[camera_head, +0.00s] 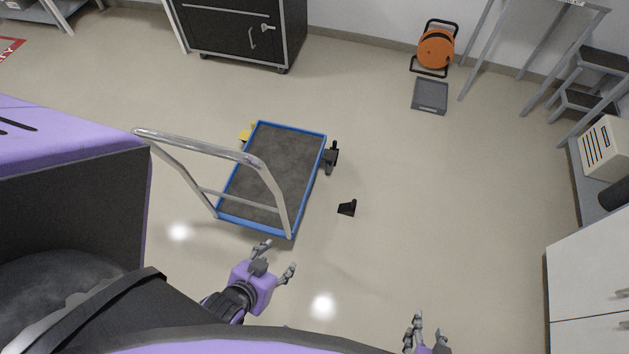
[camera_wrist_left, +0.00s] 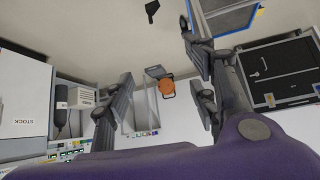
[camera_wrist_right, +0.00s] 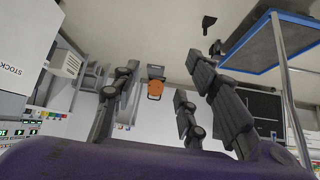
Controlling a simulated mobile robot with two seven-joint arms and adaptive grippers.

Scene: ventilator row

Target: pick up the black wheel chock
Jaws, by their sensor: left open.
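The black wheel chock (camera_head: 347,208) lies on the bare floor just right of the platform cart. It also shows at the top of the left wrist view (camera_wrist_left: 152,8) and the right wrist view (camera_wrist_right: 208,22). My left gripper (camera_head: 276,258) is open and empty, below the cart's near edge and to the lower left of the chock, apart from it. My right gripper (camera_head: 427,330) is at the bottom edge, lower right of the chock, fingers spread and empty. Its base is cut off by the frame.
The blue-edged cart (camera_head: 262,180) has a metal push handle (camera_head: 200,143). A dark object (camera_head: 331,155) and a yellow object (camera_head: 246,134) sit at its sides. An orange reel (camera_head: 436,50) stands at the back wall. White cabinets (camera_head: 590,285) are at right. Floor right of the chock is clear.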

